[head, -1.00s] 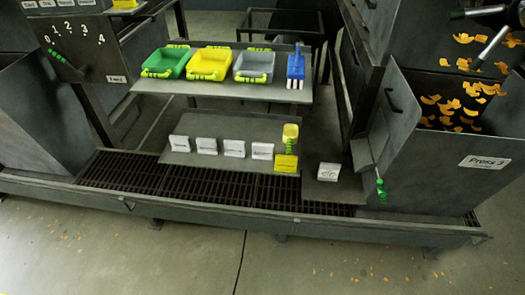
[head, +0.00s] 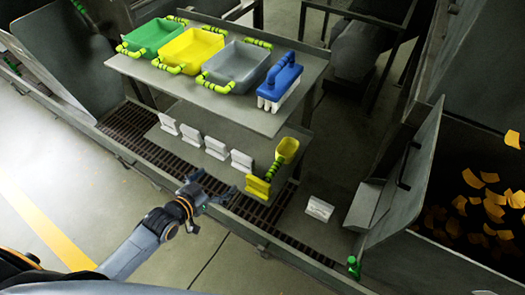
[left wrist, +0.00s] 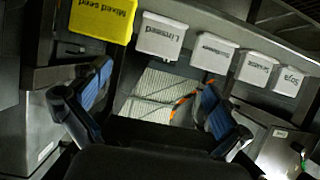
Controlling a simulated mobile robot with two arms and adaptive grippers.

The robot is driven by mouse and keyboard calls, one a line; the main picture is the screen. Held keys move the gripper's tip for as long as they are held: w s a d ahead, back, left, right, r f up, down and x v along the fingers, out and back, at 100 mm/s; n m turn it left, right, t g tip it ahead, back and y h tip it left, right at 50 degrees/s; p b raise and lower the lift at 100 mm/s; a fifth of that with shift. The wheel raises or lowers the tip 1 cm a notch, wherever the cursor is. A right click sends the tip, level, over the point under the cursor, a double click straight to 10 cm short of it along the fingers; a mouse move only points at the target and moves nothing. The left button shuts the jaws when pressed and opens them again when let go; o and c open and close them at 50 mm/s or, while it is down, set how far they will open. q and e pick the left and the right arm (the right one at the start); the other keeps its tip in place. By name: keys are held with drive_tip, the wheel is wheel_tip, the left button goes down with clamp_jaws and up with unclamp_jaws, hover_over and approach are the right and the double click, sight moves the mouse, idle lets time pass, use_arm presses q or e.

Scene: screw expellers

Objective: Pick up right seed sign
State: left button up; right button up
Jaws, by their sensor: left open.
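A row of white seed signs stands on the lower shelf (head: 205,170). The rightmost white one (head: 241,161) reads Linseed in the left wrist view (left wrist: 161,36), where the row appears upside down. The others read Sunflower (left wrist: 212,53), Sesame (left wrist: 257,67) and Soya (left wrist: 292,80). A yellow Mixed seed sign (head: 257,187) stands beside the Linseed one. My left gripper (head: 214,186) is open and empty, in front of the shelf and short of the signs. In the left wrist view its fingers are spread (left wrist: 155,95), with no sign between them. My right gripper is not in view.
Green (head: 152,38), yellow (head: 190,50) and grey (head: 236,66) trays and a blue-handled brush (head: 281,80) sit on the upper shelf, overhanging the signs. A yellow scoop (head: 286,150) stands by the yellow sign. Another white sign (head: 319,208) lies further right. The front floor is clear.

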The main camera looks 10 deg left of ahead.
sight(241, 156)
use_arm(q)
drive_tip(key=x, duration=0.2)
drive_tip(key=r+x, duration=0.1)
drive_tip(key=x, duration=0.5)
drive_tip(key=shift+w+d+r+b, duration=0.3)
drive_tip(key=shift+d+b, duration=0.1)
drive_tip(key=shift+w+d+f, duration=0.1)
drive_tip(key=shift+w, duration=0.4)
drive_tip(key=x, duration=0.4)
drive_tip(key=shift+w, duration=0.45)
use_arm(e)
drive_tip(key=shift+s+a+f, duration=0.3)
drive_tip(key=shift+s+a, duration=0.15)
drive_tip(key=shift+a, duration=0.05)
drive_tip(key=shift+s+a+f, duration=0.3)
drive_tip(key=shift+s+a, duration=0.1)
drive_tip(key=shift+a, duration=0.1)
use_arm(q)
drive_tip(key=shift+c, duration=1.1)
drive_tip(key=c, duration=0.7)
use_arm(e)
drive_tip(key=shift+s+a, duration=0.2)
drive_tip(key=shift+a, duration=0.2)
